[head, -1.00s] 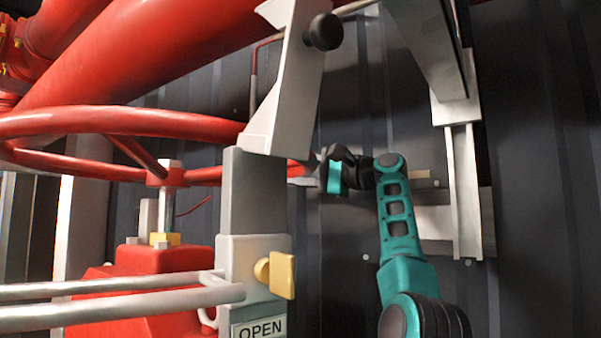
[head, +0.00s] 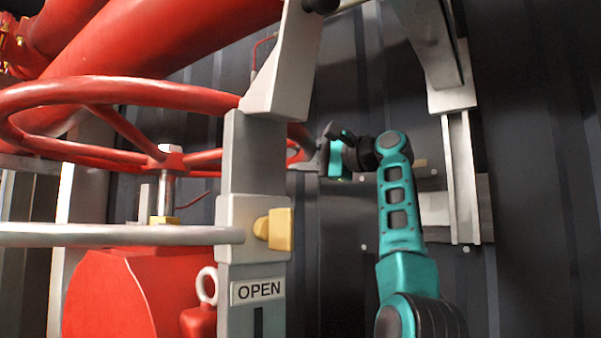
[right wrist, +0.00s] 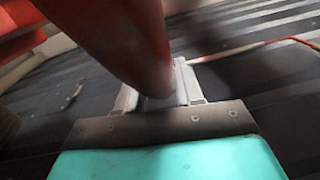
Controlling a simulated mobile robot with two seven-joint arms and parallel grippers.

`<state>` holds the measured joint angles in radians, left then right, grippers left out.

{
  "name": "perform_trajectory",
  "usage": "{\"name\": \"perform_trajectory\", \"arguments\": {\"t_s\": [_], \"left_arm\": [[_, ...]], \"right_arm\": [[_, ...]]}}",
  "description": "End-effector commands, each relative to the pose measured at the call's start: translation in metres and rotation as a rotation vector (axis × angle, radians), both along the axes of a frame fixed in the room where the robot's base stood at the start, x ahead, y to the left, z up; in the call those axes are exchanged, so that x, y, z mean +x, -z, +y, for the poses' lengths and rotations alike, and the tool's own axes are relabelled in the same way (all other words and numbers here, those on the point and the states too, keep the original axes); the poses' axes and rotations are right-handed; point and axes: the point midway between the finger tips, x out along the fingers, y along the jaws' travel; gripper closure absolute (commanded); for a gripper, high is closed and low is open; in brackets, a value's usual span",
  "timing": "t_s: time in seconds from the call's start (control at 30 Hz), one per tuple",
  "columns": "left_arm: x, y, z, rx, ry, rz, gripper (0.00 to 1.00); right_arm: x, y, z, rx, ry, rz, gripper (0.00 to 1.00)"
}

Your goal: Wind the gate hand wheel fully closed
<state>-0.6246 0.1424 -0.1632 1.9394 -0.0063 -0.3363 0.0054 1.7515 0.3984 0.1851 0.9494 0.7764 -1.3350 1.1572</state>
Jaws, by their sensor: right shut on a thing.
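The red gate hand wheel (head: 130,92) lies roughly level at the left of the head view, with spokes meeting at a hub (head: 168,157) on a metal stem. A grey upright hides part of its right side. My right gripper (head: 311,160) is shut on the rim at the wheel's right side. In the right wrist view the red rim (right wrist: 128,40) runs down between the pale fingers (right wrist: 160,98), whose tips are partly hidden behind it. My left gripper is not in view.
The grey upright (head: 253,180) carries a yellow pointer (head: 275,229) above an OPEN plate (head: 258,290). A pale rail (head: 120,235) crosses low at left. Large red pipes (head: 180,40) fill the upper left. A dark corrugated wall (head: 540,180) stands behind.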

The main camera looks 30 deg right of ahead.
Motion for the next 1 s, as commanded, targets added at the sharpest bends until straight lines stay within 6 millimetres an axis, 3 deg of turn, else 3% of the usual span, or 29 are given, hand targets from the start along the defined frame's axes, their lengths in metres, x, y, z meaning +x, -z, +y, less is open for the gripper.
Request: {"name": "perform_trajectory", "arguments": {"t_s": [0.07,0.4,0.43,0.6,0.87,1.0], "left_arm": [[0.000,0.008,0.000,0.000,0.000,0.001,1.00],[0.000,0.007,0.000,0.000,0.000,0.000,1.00],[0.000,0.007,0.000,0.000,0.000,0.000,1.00],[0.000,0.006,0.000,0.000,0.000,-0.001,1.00],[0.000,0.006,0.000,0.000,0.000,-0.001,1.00],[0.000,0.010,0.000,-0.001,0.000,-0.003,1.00]], "right_arm": [[-0.004,0.002,0.002,0.000,0.009,-0.001,1.00],[-0.005,0.002,0.003,-0.001,0.013,0.005,1.00],[-0.005,0.002,0.003,-0.001,0.013,0.005,0.62],[-0.005,0.001,0.003,0.000,0.014,0.002,0.46],[-0.005,0.001,0.002,0.002,0.015,0.000,0.43],[-0.014,0.002,-0.002,0.003,0.016,-0.002,0.43]]}}
